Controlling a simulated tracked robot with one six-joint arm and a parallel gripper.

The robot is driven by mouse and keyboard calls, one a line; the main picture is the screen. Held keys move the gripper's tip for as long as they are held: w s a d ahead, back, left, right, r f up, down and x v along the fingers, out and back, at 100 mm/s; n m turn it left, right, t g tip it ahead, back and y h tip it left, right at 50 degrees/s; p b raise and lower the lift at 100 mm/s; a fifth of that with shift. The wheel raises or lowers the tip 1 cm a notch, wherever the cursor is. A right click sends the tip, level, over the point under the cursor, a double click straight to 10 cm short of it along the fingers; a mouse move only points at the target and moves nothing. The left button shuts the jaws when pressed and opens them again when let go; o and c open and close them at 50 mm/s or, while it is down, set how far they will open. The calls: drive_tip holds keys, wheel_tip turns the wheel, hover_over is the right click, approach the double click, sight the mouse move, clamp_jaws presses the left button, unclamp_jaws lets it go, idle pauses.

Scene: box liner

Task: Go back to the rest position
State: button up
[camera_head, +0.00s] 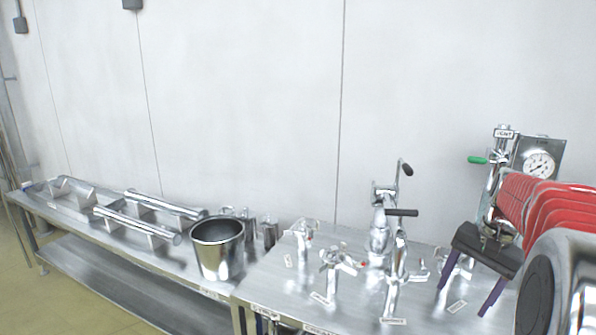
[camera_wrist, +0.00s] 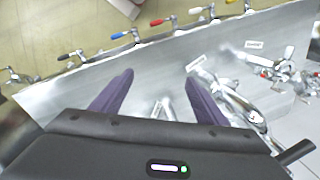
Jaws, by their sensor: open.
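My gripper (camera_head: 466,287) hangs over the right part of the steel table, with its two purple fingers apart and nothing between them. The gripper also shows in the wrist view (camera_wrist: 158,95), fingers spread above the table top. My arm, with red ribbed covers, comes in from the right edge in the head view and hides part of the table. A polished valve fitting with a black handle (camera_head: 397,262) stands just left of the gripper, apart from it in the picture.
A gauge panel (camera_head: 540,160) and a green-handled valve (camera_head: 480,160) stand behind my arm. Small valves (camera_head: 337,262), a steel bucket (camera_head: 218,250) and metal tubes (camera_head: 137,228) line the tables leftward. Valves with coloured handles (camera_wrist: 120,36) line one table edge. The space above the left table is clear.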

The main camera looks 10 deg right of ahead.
drive_tip(key=s+a+n+t, duration=0.1)
drive_tip(key=s+a+n, duration=0.3)
drive_tip(key=a, duration=0.6)
drive_tip(key=s+a+n+t, duration=0.1)
drive_tip(key=s+a+n, duration=0.3)
drive_tip(key=a, duration=0.6)
drive_tip(key=s+a+n+t+h, duration=0.1)
drive_tip(key=s+a+n+t, duration=0.1)
drive_tip(key=s+a, duration=0.4)
drive_tip(key=a+n, duration=0.1)
drive_tip(key=a, duration=0.3)
drive_tip(key=shift+f+n, duration=0.15)
drive_tip(key=shift+n, duration=0.25)
